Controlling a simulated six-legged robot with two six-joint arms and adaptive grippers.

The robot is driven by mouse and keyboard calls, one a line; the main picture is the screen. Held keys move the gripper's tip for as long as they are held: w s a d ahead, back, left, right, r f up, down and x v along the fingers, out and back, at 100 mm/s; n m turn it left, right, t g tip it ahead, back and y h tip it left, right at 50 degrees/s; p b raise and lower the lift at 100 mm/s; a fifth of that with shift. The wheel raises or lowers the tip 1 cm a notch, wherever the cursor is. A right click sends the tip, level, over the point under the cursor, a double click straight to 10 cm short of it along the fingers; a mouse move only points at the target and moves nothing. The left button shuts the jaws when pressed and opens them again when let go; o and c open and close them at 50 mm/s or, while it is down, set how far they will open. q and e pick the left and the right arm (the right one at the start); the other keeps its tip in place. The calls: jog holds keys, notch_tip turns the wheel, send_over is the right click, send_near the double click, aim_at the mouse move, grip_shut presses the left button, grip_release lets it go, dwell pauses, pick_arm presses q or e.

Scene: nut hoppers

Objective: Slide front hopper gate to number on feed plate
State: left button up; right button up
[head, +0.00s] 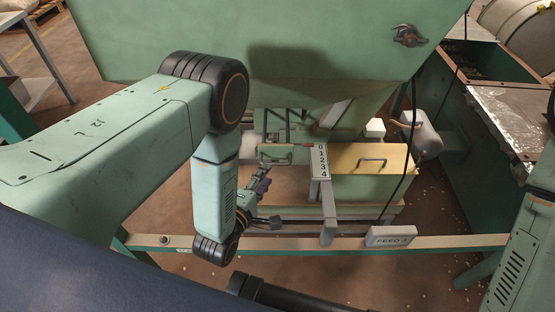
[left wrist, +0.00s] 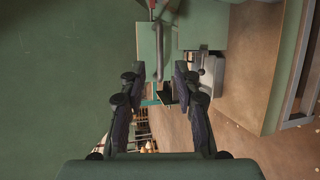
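The front hopper gate (head: 283,150) is a green slide with a grey bar handle under the big green hopper (head: 250,45). A red pointer (head: 306,145) sits level with the 0 on the number scale (head: 320,162), marked 0 to 4. The feed plate (head: 390,236) reads "FEED 3". My left gripper (head: 266,204) is open in front of the gate, to the left of the scale. In the left wrist view its fingers (left wrist: 160,72) are spread, with the grey handle (left wrist: 158,50) seen between and beyond them. I cannot tell whether they touch it. My right gripper is not in view.
A beige rail (head: 280,245) crosses in front. A black cable (head: 408,140) hangs at the right. The scale's grey post (head: 328,205) stands close to my left gripper.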

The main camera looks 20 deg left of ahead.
aim_at(275, 164)
pick_arm(q)
jog(key=shift+b+x, duration=1.3)
jog(key=shift+x, duration=2.2)
jog(key=shift+c, duration=0.4)
grip_shut()
